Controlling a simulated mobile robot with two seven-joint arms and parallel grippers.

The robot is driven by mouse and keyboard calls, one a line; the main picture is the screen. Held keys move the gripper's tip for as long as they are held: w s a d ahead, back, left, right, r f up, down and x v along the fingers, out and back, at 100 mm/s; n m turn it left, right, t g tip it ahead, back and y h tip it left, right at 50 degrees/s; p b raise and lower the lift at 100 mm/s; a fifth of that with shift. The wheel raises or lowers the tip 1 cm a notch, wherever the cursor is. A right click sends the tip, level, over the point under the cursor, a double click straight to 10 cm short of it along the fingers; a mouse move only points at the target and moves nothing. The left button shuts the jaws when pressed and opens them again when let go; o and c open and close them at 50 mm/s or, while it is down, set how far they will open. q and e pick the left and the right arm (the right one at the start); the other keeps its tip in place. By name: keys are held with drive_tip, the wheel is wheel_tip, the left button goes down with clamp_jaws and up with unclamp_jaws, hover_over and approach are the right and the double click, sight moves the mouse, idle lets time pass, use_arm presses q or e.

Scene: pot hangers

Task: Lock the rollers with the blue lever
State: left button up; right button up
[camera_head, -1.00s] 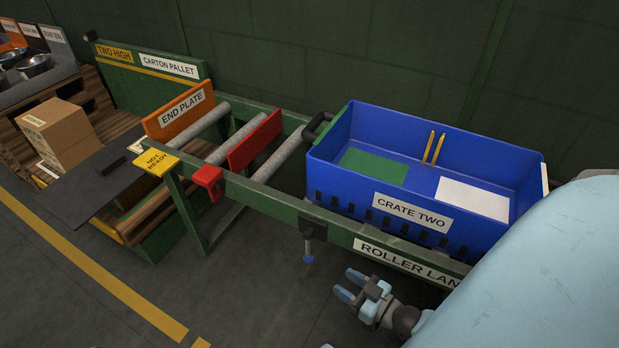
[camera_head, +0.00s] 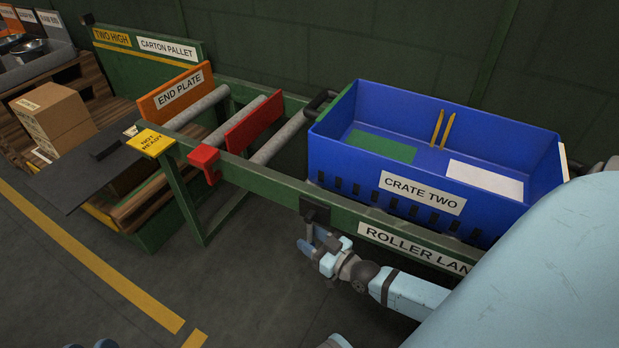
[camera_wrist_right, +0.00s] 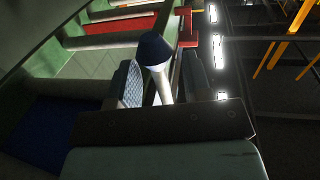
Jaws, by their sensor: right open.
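The blue lever hangs below a black bracket (camera_head: 314,210) on the green front rail of the roller lane; in the head view my gripper mostly hides it. In the right wrist view the lever (camera_wrist_right: 155,50) is a pale shaft with a dark blue knob. My right gripper (camera_head: 315,241) is at the lever, just below the rail. It is open, with one finger on each side of the shaft; whether either touches cannot be told. Small bluish tips at the bottom left edge of the head view may be my left gripper; their state is unclear.
The blue crate (camera_head: 350,187) labelled CRATE TWO stands on the roller lane (camera_head: 410,250). A red stop plate (camera_head: 252,124) and an orange end plate (camera_head: 176,92) stand left of it. A yellow NOT READY sign (camera_head: 151,143) is on the frame. The floor in front is clear.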

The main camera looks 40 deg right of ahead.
drive_tip(key=shift+w+a, duration=0.1)
drive_tip(key=shift+w, duration=0.25)
clamp_jaws()
